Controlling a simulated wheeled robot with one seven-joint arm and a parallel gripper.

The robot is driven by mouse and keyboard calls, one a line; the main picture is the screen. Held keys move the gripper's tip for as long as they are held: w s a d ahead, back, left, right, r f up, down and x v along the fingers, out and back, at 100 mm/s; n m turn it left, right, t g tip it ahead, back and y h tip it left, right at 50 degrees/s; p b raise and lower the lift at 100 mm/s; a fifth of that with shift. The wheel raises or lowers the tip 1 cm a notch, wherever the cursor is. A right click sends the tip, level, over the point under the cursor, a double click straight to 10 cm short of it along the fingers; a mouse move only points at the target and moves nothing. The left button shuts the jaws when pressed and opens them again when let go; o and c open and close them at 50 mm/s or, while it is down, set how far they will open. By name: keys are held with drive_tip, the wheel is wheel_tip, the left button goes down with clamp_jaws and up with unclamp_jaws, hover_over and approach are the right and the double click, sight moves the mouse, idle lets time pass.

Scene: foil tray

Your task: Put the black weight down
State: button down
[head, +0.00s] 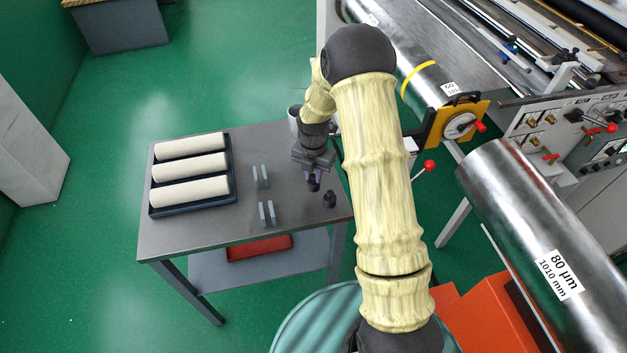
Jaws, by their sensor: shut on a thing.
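My gripper (314,174) hangs over the right part of the grey table (200,229), pointing down. It is shut on a small black weight (313,185), which shows just below the fingers. The fingers hide its upper part. I cannot tell whether its base touches the table top. A second, similar black weight (329,201) stands upright on the table, just to the right and nearer the front edge, apart from the held one.
Two pairs of blue-grey upright plates (267,213) stand left of my gripper. A dark blue tray (152,203) with three pale rolls fills the table's left. A red tray (259,247) lies on the lower shelf. A machine with steel foil rolls (510,195) is at right.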

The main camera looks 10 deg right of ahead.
sight(314, 176)
drive_tip(key=shift+f+p, duration=0.45)
drive_tip(key=shift+f, duration=1.4)
drive_tip(key=shift+f, duration=0.1)
drive_tip(key=c, duration=1.3)
unclamp_jaws()
wheel_tip(314, 176, up, 12)
drive_tip(key=b, duration=0.2)
drive_tip(key=shift+s+b, duration=0.15)
drive_tip(key=shift+b, duration=0.2)
